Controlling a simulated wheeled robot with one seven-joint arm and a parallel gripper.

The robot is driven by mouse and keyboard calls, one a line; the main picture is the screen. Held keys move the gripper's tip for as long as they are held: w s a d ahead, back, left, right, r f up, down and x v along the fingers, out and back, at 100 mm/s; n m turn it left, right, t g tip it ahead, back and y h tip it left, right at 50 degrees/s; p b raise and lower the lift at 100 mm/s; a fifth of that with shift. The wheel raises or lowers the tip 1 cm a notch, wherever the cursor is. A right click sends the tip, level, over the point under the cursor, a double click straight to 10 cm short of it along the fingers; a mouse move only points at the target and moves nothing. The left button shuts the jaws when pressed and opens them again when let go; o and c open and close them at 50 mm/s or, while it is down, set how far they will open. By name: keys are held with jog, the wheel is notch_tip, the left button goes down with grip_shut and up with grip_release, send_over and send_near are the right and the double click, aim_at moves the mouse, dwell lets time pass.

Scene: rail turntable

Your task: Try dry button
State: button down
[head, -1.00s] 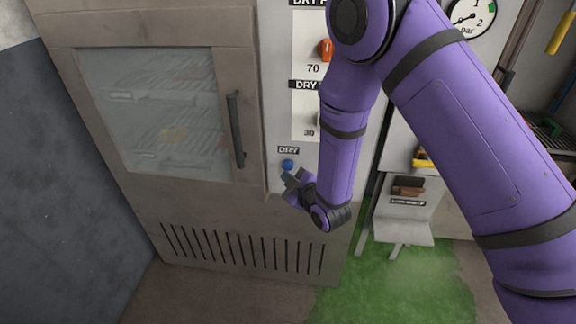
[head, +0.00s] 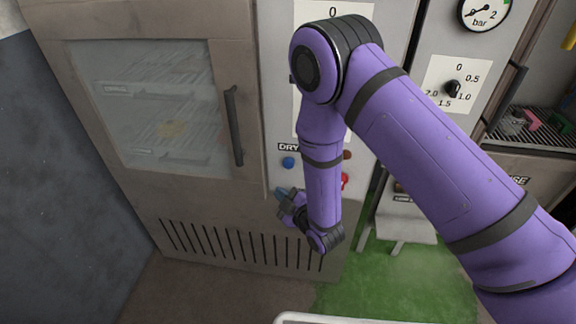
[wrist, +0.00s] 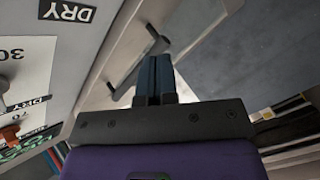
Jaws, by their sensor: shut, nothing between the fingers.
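The blue dry button (head: 288,162) sits on the grey panel right of the oven door, just under the DRY label (head: 291,147). My gripper (head: 281,193) is shut and empty, a short way below the button and apart from it in the picture. In the wrist view the closed fingers (wrist: 156,72) show, with the DRY label (wrist: 67,11) at the upper left; I do not see the blue button there. My forearm hides part of the panel and its dials.
The oven door has a dark vertical handle (head: 233,126) left of the button. A brown button (head: 347,155) and a red part (head: 344,181) show beside my forearm. A pressure gauge (head: 484,11) is at the upper right. Green floor (head: 385,280) lies below.

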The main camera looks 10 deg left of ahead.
jog(key=w, duration=0.8)
jog(key=shift+w+d, duration=0.15)
jog(key=shift+w, duration=0.05)
jog(key=shift+w, duration=0.15)
dwell(1.9)
jog(key=shift+w, duration=0.25)
jog(key=shift+w, duration=0.45)
dwell(0.8)
jog(key=shift+s, duration=0.85)
jog(key=s, duration=0.5)
dwell(0.5)
